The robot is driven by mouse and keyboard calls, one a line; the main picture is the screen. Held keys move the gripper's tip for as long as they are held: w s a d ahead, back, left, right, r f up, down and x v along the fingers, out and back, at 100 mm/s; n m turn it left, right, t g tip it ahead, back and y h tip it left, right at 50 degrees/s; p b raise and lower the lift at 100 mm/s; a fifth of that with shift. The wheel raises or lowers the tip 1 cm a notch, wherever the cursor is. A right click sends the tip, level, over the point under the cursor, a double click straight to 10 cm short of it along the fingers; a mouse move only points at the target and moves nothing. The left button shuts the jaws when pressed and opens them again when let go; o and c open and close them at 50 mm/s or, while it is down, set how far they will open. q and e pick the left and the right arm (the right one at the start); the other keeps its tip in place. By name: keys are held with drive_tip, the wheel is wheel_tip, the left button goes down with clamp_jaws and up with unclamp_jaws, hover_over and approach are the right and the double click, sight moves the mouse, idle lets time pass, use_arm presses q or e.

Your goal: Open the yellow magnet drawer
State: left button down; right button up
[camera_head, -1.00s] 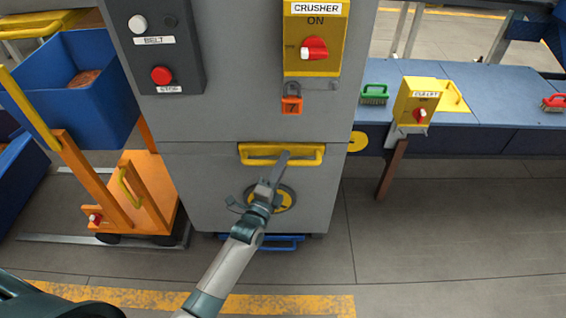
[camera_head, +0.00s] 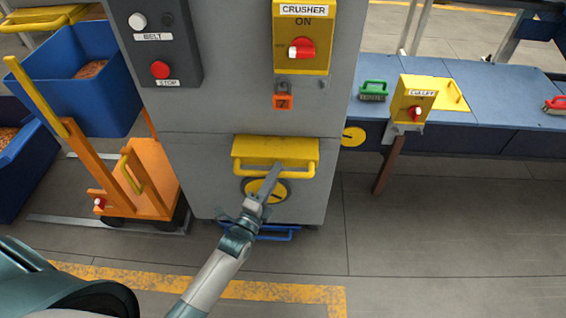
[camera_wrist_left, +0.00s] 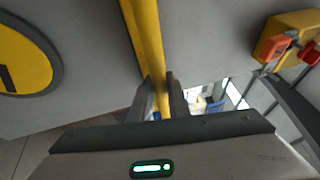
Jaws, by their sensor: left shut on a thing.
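The yellow magnet drawer (camera_head: 262,148) is in the grey crusher cabinet (camera_head: 215,190), below the crusher switch panel. It stands out from the cabinet front, with its yellow top showing. A yellow bar handle (camera_head: 245,169) runs along its front. In the left wrist view the two fingers (camera_wrist_left: 165,98) close around the yellow bar (camera_wrist_left: 145,40). The inside of the drawer is not visible. My right gripper is not in view.
A yellow round plate (camera_head: 262,190) sits just under the drawer, partly behind my gripper. A blue handle (camera_head: 270,236) is near the floor. An orange cart (camera_head: 150,180) stands left, and a blue bench (camera_head: 480,90) right. Floor to the right is open.

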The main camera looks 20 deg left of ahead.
use_arm(q)
drive_tip(key=s+d+p, duration=0.2)
drive_tip(key=s+d, duration=0.1)
drive_tip(key=s, duration=0.7)
drive_tip(key=s+d+p, duration=0.3)
drive_tip(key=s, duration=0.8)
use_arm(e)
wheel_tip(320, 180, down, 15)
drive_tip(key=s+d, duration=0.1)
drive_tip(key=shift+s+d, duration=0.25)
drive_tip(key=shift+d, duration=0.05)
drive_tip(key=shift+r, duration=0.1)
use_arm(q)
drive_tip(key=c, duration=1.7)
unclamp_jaws()
drive_tip(key=shift+s, duration=0.1)
drive_tip(key=b+v, duration=0.3)
drive_tip(key=v, duration=1.4)
drive_tip(key=shift+s+f, duration=0.1)
drive_tip(key=shift+s, duration=0.05)
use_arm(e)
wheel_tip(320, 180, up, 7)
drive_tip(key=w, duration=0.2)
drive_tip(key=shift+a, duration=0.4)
use_arm(q)
drive_tip(key=shift+f, duration=0.1)
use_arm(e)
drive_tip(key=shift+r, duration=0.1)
